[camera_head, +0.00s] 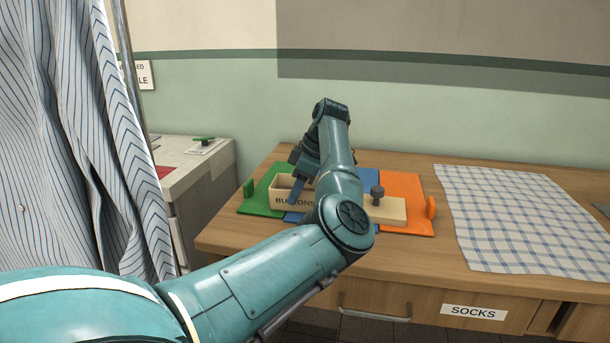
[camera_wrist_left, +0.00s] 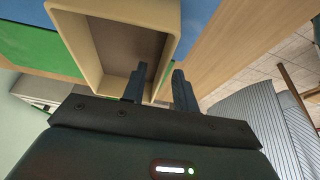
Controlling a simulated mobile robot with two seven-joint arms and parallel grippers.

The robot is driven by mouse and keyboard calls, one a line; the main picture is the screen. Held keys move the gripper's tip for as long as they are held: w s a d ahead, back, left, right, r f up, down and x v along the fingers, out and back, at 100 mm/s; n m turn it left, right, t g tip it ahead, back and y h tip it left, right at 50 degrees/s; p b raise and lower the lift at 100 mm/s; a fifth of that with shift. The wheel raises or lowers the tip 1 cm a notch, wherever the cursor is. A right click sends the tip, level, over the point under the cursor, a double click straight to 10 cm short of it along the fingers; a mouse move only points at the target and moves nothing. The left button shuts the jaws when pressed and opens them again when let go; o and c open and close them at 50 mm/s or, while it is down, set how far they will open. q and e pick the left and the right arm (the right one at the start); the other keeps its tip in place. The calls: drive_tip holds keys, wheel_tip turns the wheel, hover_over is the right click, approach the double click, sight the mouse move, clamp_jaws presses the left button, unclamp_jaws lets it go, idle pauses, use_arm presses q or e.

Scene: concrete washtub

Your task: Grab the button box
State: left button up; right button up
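The button box (camera_head: 280,198) is an open beige box with a partly covered BUTTONS label on its front. It stands over the green and blue mats on the wooden table. My left gripper (camera_head: 294,190) reaches down at the box, with one dark finger in front of the label. In the left wrist view, the box (camera_wrist_left: 76,48) opens towards the camera and looks empty where visible. The fingers of the left gripper (camera_wrist_left: 158,80) are apart, one over the box's opening and one outside its wall. Whether they touch the wall is unclear. My right gripper is not in view.
A beige lid-like block with a dark knob (camera_head: 377,196) lies right of the box, by the orange mat (camera_head: 402,188). A checked cloth (camera_head: 520,215) covers the right. A striped curtain (camera_head: 75,130) hangs at left.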

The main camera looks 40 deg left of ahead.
use_arm(q)
drive_tip(key=shift+x, duration=1.3)
clamp_jaws()
